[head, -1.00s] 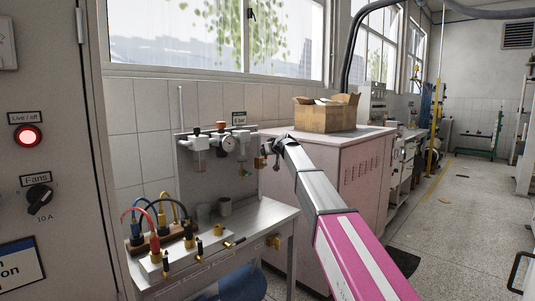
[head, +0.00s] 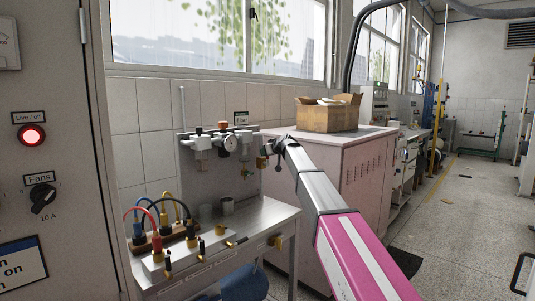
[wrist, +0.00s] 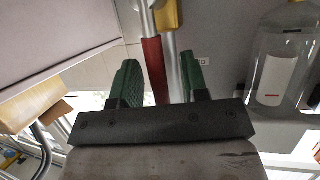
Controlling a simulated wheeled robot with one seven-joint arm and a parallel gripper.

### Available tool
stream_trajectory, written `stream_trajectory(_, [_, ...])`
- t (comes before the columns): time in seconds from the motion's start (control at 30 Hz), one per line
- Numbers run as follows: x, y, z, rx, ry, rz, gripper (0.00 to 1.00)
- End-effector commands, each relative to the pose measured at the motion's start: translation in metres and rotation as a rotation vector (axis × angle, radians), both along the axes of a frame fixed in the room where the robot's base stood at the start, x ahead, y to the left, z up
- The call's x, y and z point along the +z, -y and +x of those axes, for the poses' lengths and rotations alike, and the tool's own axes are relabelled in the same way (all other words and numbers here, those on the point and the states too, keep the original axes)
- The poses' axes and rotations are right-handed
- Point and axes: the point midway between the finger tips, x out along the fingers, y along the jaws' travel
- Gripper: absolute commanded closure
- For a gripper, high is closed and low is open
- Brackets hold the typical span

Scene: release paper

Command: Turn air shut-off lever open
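The red shut-off lever (wrist: 153,68) shows in the wrist view as a red bar beside a silver pipe, below a yellow brass part (wrist: 168,14). My gripper (wrist: 158,62) has two green fingers on a dark crossbar. They stand apart on either side of the lever, with visible gaps, so the gripper is open around it in this view. Whether a finger touches it, I cannot tell. In the head view my gripper (head: 275,146) is at the right end of the air unit (head: 222,144), beside the brass valve (head: 262,163); the lever is mostly hidden there.
A steel bench (head: 262,214) carries the air unit's panel and a terminal block with coloured cables (head: 160,238). A pink-grey cabinet (head: 340,175) stands close behind my arm, with a cardboard box (head: 328,117) on top. A clear bowl (wrist: 283,65) is right of my fingers in the wrist view.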

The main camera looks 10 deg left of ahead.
Motion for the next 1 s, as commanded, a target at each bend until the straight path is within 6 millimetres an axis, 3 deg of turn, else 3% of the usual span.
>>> stream_trajectory(0.27, [0.004, 0.007, -0.008, -0.001, 0.000, 0.002, 0.59])
stream_trajectory(0.73, [0.033, 0.054, -0.065, -0.001, 0.001, 0.000, 0.59])
stream_trajectory(1.0, [0.041, 0.065, -0.077, 0.000, 0.001, -0.001, 0.59])
